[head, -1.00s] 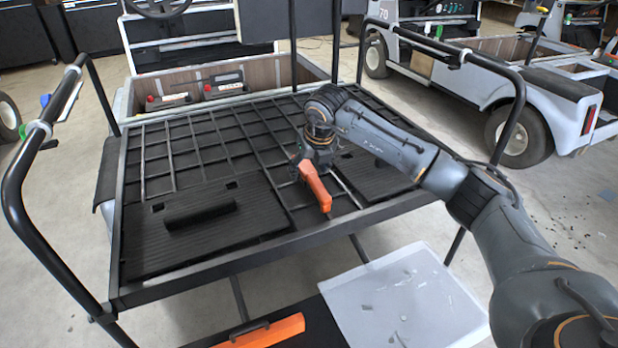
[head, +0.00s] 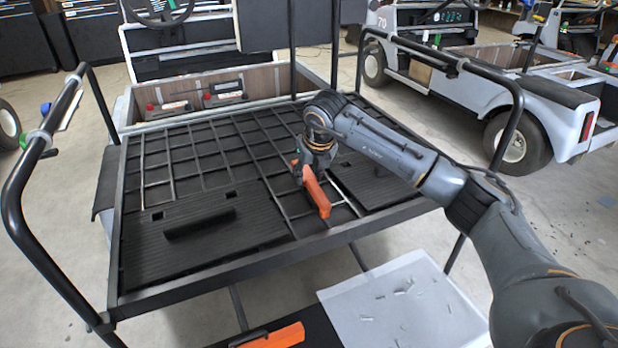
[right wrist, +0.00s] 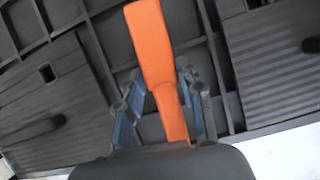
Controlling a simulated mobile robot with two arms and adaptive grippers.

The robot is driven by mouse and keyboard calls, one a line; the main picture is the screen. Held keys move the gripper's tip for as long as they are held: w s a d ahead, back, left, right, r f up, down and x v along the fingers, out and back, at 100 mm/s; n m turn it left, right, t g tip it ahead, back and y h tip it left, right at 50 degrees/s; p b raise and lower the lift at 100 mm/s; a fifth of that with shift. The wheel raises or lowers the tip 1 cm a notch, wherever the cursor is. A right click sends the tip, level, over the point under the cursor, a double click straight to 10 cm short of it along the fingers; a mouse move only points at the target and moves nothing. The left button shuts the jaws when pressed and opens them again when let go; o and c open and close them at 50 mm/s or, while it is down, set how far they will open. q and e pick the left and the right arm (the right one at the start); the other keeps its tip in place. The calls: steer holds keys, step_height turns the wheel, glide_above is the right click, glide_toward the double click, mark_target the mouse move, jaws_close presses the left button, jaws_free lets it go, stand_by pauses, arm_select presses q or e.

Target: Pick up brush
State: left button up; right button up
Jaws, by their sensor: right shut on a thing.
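The brush shows as an orange, long-handled thing (head: 316,190) over the black grid of the cart roof (head: 190,150), near its front edge. It slants down toward the front; its bristles cannot be made out. My right gripper (head: 304,171) is at its far part. In the right wrist view the brush (right wrist: 158,50) runs between the two blue-padded fingers of my right gripper (right wrist: 160,105), which is shut on it. The palm hides its near end. My left gripper is not in view.
Black ribbed panels (head: 205,235) lie on the grid left and right of the gripper. Black rails (head: 45,240) stand at both sides. Below the front edge are a white surface with scattered bits (head: 400,310) and an orange item (head: 275,338). Another cart (head: 545,110) stands behind right.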

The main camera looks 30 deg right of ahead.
mark_target(307, 175)
steer(key=r, duration=0.3)
steer(key=shift+s, duration=0.2)
steer(key=s+r, duration=0.3)
steer(key=s+a+r+p, duration=0.1)
steer(key=r, duration=0.1)
steer(key=shift+s+r, duration=0.2)
steer(key=shift+s, duration=0.05)
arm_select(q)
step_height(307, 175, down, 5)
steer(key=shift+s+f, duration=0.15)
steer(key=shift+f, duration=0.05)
arm_select(e)
steer(key=s+a+r, duration=0.1)
steer(key=s+r, duration=0.2)
steer(key=s, duration=0.6)
steer(key=shift+a+r, duration=0.35)
steer(key=shift+a, duration=0.05)
